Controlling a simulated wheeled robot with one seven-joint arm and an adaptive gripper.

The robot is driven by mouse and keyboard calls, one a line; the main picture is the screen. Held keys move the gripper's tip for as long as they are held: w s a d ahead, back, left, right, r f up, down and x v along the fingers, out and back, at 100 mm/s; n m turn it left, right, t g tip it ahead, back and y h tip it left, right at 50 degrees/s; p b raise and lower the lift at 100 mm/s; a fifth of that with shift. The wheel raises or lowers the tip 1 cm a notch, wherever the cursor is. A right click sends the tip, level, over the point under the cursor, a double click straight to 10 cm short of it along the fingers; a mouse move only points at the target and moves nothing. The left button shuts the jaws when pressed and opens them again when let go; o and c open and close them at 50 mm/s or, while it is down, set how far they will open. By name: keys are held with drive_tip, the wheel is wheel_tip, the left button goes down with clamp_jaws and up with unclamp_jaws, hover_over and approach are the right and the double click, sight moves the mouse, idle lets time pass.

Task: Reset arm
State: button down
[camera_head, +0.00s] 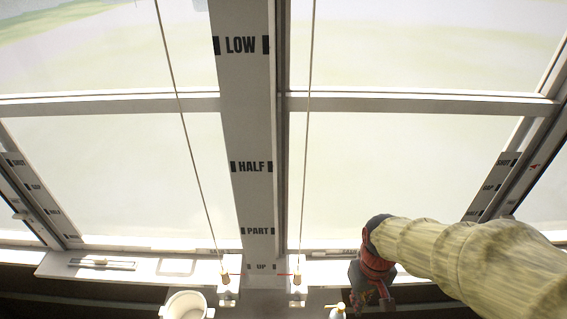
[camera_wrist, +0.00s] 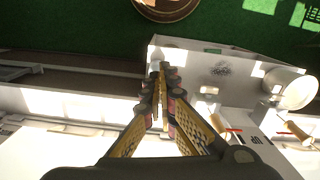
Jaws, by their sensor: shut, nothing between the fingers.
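My arm wears a cream sleeve and reaches in from the right in the head view. My gripper (camera_head: 372,298) hangs at its end, low in front of the window sill, dark and partly hidden by the arm. In the wrist view my gripper (camera_wrist: 163,84) has its yellow-and-black fingers together at the tips, with nothing between them. Two blind cords end in wooden pulls, the left pull (camera_head: 225,278) and the right pull (camera_head: 297,278). Both hang beside the centre post (camera_head: 247,130), left of my gripper and apart from it. The post reads LOW, HALF, PART and UP.
A white bucket (camera_head: 187,306) stands at the lower left; it also shows in the wrist view (camera_wrist: 292,88). A small bottle top (camera_head: 338,311) shows near my gripper. A flat tray (camera_head: 102,263) lies on the left sill. Green floor (camera_wrist: 90,22) and a brown round object (camera_wrist: 165,9) lie beyond.

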drive_tip(key=s+r+m+t+b, duration=0.1)
drive_tip(key=s+r+t+b, duration=0.1)
drive_tip(key=r, duration=0.5)
drive_tip(key=s+r+m+t+b, duration=0.1)
drive_tip(key=s+r+t+b, duration=0.1)
drive_tip(key=r, duration=0.5)
drive_tip(key=shift+s+t+b, duration=0.35)
drive_tip(key=shift+s+t, duration=0.3)
drive_tip(key=shift+t, duration=0.35)
